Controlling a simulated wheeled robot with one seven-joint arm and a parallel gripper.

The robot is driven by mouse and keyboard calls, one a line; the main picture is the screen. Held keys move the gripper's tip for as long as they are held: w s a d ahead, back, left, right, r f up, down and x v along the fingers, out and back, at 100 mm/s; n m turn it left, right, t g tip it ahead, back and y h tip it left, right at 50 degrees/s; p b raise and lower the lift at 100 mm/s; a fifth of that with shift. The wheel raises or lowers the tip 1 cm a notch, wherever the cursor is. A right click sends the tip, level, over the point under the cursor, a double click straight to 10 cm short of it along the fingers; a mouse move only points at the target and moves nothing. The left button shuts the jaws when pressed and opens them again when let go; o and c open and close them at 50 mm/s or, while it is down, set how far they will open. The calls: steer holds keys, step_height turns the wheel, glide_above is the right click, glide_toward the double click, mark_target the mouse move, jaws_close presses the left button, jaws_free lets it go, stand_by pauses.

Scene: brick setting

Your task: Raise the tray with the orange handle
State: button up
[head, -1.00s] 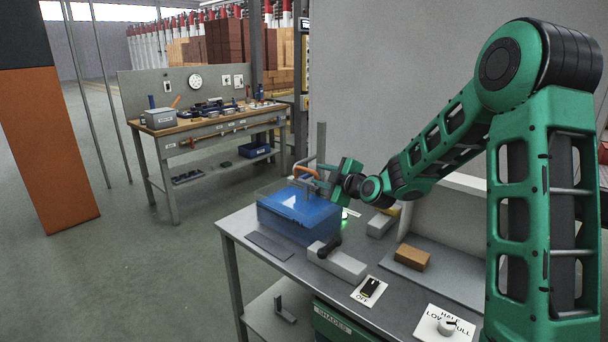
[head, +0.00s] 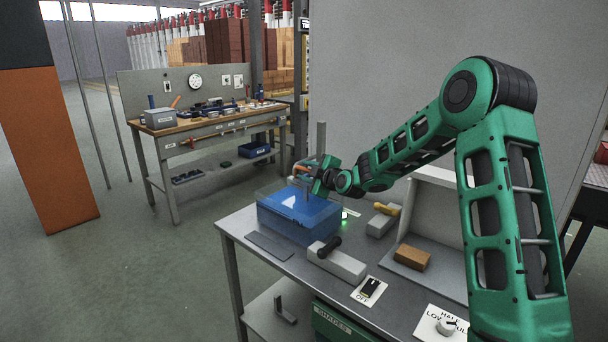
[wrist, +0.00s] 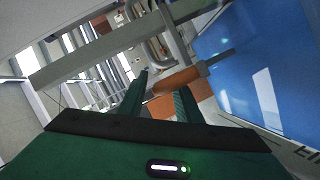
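In the wrist view the handle (wrist: 178,80) lies across the fingertips, near the tip of the right finger. My gripper (head: 318,176) is at the right end of the handle, over the tank's back right part. In the wrist view my gripper (wrist: 163,88) has its two green fingers apart, and I see no closed grip on the handle. The tray itself cannot be made out; the blue liquid and my gripper hide what is below the handle.
The grey bench (head: 345,300) also holds a grey block with a black lever (head: 338,262), a yellow-handled block (head: 383,220), a brown brick (head: 411,257), an OFF switch (head: 370,288) and a dial (head: 446,325). A tall grey post (head: 321,140) stands behind the tank.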

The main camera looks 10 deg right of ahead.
jaws_close()
step_height(320, 180, up, 12)
stand_by(0.3)
steer(key=shift+a, duration=0.1)
jaws_free()
steer(key=shift+f, duration=0.15)
steer(key=v, duration=1)
steer(key=shift+s, duration=0.3)
